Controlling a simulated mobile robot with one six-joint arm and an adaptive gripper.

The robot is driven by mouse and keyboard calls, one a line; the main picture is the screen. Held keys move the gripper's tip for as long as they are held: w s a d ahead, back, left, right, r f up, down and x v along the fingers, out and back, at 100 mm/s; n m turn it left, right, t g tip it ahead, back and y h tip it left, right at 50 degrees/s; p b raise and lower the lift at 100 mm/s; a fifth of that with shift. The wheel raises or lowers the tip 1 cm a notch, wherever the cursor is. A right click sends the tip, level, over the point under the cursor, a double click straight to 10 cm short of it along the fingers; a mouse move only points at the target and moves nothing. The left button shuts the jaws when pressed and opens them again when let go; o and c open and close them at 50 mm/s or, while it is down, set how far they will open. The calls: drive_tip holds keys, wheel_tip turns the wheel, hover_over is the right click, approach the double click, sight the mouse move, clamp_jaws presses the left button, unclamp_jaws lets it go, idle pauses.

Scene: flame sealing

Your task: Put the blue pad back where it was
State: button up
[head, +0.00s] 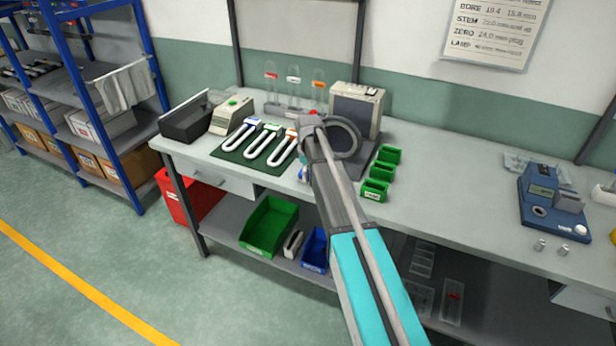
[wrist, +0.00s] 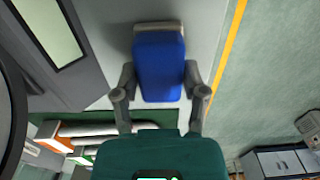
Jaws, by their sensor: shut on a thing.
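In the wrist view the blue pad (wrist: 159,62), a rounded block with a pale strip along its far end, sits between my two fingers. My gripper (wrist: 159,82) is shut on its sides. The pad is over or near the front edge of the bench, beside the green mat (wrist: 75,118); its exact height I cannot tell. In the head view my arm hides the gripper and most of what it holds. A small blue and white patch shows just left of the arm; I cannot tell if it is the pad.
On the bench (head: 450,195), white U-shaped tubes (head: 262,141) lie on the green mat (head: 228,153). Behind are a tube rack and a grey device (head: 355,108). Small green bins (head: 375,189) stand right of my arm. Free bench lies further right, before the blue instrument (head: 538,215).

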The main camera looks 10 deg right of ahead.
sight(308, 173)
drive_tip(key=shift+f, duration=0.15)
drive_tip(key=o, duration=1)
drive_tip(key=shift+r, duration=0.2)
wheel_tip(308, 173, up, 12)
drive_tip(key=p, duration=1.2)
idle(0.5)
drive_tip(key=s+m, duration=1)
drive_tip(key=s, duration=1.9)
drive_tip(key=shift+m, duration=0.4)
